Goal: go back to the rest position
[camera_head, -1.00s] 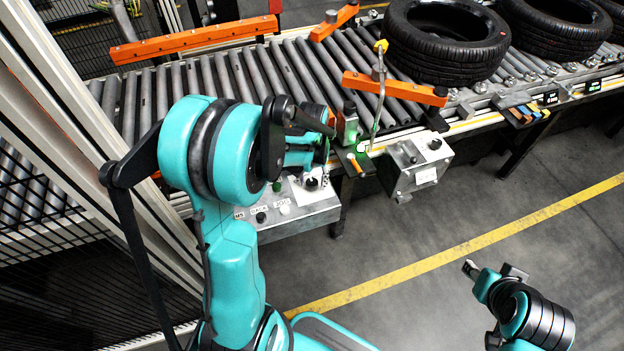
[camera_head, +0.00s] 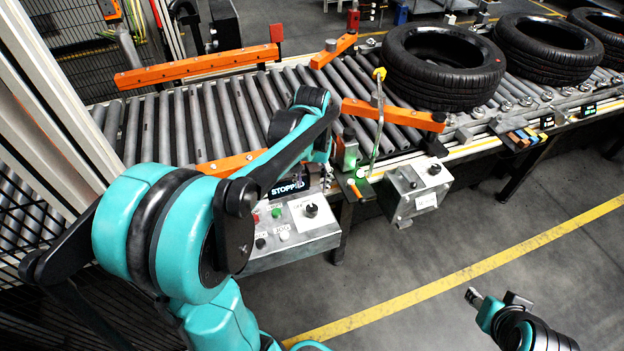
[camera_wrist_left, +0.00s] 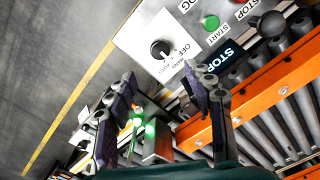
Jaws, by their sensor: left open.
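My left arm comes in from the left and reaches over the front of the control box (camera_head: 290,250). My left gripper (camera_head: 326,178) is small and partly hidden in the head view, near the front edge of the roller conveyor. In the left wrist view, its two dark fingers stand apart with nothing between them (camera_wrist_left: 158,76). The dial panel, green button and STOPPED display (camera_head: 289,187) show beyond the fingers. My right gripper (camera_head: 474,297) is at the lower right over the floor; its fingers are too unclear to judge.
The roller conveyor (camera_head: 180,125) crosses the scene with orange guide rails (camera_head: 200,67). Tyres (camera_head: 440,75) lie on its right part. Floor with a yellow line (camera_head: 450,283) is clear.

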